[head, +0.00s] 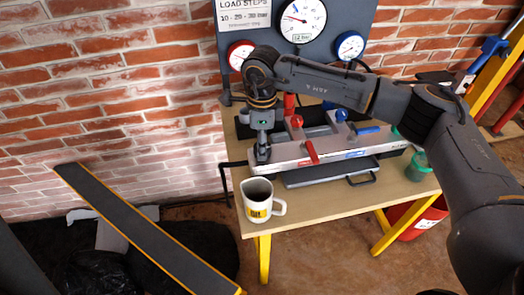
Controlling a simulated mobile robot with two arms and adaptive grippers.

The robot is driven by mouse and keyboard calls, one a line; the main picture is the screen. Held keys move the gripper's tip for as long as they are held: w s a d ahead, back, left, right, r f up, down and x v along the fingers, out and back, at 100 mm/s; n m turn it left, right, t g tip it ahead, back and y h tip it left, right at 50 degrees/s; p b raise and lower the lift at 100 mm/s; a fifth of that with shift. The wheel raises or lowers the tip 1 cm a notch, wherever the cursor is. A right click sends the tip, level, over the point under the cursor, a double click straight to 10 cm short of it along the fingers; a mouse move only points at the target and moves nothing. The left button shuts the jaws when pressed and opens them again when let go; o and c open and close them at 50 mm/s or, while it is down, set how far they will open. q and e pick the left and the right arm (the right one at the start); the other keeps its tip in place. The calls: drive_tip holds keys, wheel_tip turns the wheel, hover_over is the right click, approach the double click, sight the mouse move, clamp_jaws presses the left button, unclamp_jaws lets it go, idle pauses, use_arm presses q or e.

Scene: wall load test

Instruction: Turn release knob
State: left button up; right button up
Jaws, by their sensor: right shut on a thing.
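My right arm comes in from the right, and its gripper (262,154) points down at the left end of the grey test rig (330,148) on the workbench. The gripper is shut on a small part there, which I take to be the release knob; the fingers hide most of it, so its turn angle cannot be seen. The rig has a red lever (312,152) on its front, a red knob (296,121) and a blue knob (341,115) on top. My left gripper is not in view.
A white mug (257,201) with dark contents stands at the bench's (330,203) front left corner. A green-lidded jar (417,166) is at the right. Gauges (302,18) hang on the back panel. A grey plank (140,225) with yellow edges slants at left.

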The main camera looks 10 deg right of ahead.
drive_tip(key=shift+n+b, duration=1.65)
drive_tip(key=shift+n, duration=0.45)
drive_tip(key=o, duration=1.1)
drive_tip(key=shift+o, duration=0.2)
wheel_tip(320, 180, up, 12)
drive_tip(key=shift+f, duration=0.1)
